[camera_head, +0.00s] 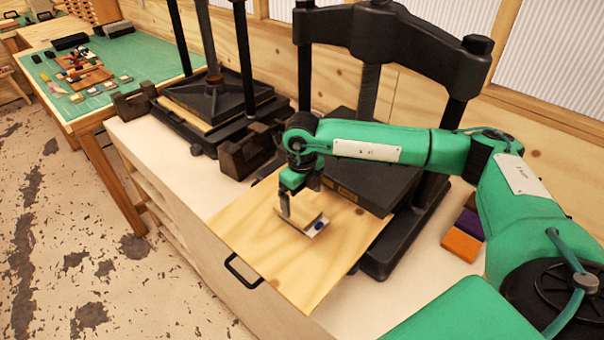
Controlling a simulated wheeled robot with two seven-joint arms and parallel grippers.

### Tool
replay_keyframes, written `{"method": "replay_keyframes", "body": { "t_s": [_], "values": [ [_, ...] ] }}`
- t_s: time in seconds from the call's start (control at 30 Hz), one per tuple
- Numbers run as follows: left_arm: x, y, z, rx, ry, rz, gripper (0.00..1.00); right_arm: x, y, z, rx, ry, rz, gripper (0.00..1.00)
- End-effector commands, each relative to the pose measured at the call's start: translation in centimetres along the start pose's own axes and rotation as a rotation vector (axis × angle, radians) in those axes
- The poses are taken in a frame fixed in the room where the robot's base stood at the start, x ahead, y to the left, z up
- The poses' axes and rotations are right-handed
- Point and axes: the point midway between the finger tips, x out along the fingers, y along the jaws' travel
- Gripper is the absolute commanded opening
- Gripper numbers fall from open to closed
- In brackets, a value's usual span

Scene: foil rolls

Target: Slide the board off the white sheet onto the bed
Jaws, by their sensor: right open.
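A light plywood panel with a black handle (325,270) extends out from the black press on the right; it looks like the bed. My right gripper (300,212) points down over the middle of this panel, and it is open. Just below and between its fingers lies a small flat piece (318,226), pale with a white edge and a blue spot. I cannot tell whether this is the board, the white sheet or both, and the fingers hide part of it. Whether the fingers touch it is unclear. My left gripper is out of view.
The right press (380,175) stands behind the panel, with its black posts close to my arm. A second press (215,95) stands further left. Orange and purple blocks (461,244) sit to the right on the white bench. A green-topped table (120,65) is at the far left.

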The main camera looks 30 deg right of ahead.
Motion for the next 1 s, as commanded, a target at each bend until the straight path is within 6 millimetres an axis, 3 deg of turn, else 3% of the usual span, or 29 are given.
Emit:
{"method": "replay_keyframes", "body": {
  "t_s": [0.3, 0.67, 0.7, 0.93, 1.0],
  "values": [
    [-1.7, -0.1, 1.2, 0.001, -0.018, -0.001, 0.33, 3.9, 0.0, 0.0, -0.001, 0.002, 0.000, 0.96],
    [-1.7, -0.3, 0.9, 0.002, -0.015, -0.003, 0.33, 4.5, 0.0, 0.0, -0.001, -0.001, 0.000, 0.96],
    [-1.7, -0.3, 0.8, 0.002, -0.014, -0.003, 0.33, 4.5, 0.0, 0.0, -0.001, 0.000, 0.000, 0.94],
    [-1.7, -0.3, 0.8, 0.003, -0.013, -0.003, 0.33, 4.5, 0.0, 0.0, -0.001, 0.000, 0.000, 0.49],
    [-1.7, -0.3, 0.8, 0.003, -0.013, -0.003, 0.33, 4.5, 0.0, 0.0, -0.001, 0.000, 0.000, 0.47]
  ]
}}
